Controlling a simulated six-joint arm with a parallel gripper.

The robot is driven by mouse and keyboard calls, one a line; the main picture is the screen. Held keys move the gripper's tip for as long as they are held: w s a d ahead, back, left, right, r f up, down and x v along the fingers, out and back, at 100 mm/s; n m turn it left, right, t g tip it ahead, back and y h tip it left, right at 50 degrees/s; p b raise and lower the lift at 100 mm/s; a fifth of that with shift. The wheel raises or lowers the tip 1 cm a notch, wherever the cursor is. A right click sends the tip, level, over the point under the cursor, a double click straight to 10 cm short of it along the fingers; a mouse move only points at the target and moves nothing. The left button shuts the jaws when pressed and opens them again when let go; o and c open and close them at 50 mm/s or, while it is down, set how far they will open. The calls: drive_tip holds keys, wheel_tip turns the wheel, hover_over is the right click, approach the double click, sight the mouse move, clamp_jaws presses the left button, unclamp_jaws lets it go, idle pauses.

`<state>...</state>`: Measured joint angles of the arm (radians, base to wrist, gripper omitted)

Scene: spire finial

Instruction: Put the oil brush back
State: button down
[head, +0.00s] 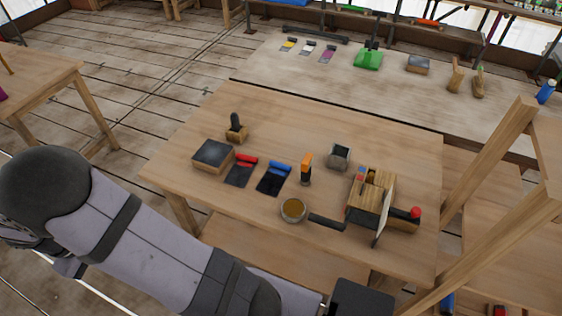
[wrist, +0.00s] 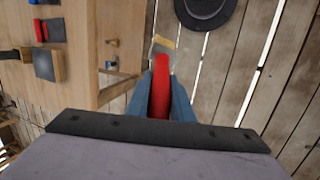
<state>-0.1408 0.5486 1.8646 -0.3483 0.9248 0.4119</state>
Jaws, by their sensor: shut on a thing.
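In the wrist view my gripper (wrist: 160,88) has its blue-grey fingers shut on the red handle of the oil brush (wrist: 161,80). Its grey ferrule and tan bristle end point away from the camera, over the plank floor beside a table. My gripper's fingers and the brush cannot be made out in the head view, where my arm runs off the bottom edge. A round pot with amber content (head: 293,209) stands near the table's front edge. A grey square cup (head: 340,154) stands behind it, to the right.
The wooden table (head: 295,108) also bears a dark-topped block (head: 212,155), red (head: 244,160) and blue (head: 279,170) items, an orange-topped item (head: 306,170) and a wooden box assembly (head: 371,195). A slanted wooden beam (head: 480,195) stands at the right. The table's back is mostly clear.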

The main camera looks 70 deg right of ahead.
drive_tip(key=w+d+m+y+b, duration=0.1)
drive_tip(key=w+d+m, duration=0.2)
drive_tip(key=d, duration=0.7)
drive_tip(key=w+d+m, duration=0.3)
drive_tip(key=d, duration=0.7)
drive_tip(key=s+d+r+m+t+b, duration=0.1)
drive_tip(key=s+d+m, duration=0.15)
drive_tip(key=d, duration=0.95)
drive_tip(key=s+d+m, duration=0.2)
drive_tip(key=s+d, duration=0.2)
drive_tip(key=d, duration=0.8)
drive_tip(key=s+d+r+m+b, duration=0.15)
drive_tip(key=s+d+m, duration=0.35)
drive_tip(key=s+d, duration=1.15)
drive_tip(key=s+d+r+m+h, duration=0.1)
drive_tip(key=s+d+m, duration=0.15)
drive_tip(key=s, duration=0.85)
drive_tip(key=s+d+r+m+h, duration=0.1)
drive_tip(key=s+d, duration=0.3)
drive_tip(key=s, duration=0.7)
wheel_tip(320, 180, down, 10)
drive_tip(key=p, duration=0.1)
drive_tip(key=shift+d, duration=0.15)
drive_tip(key=shift+w+f, duration=0.1)
drive_tip(key=shift+f, duration=0.1)
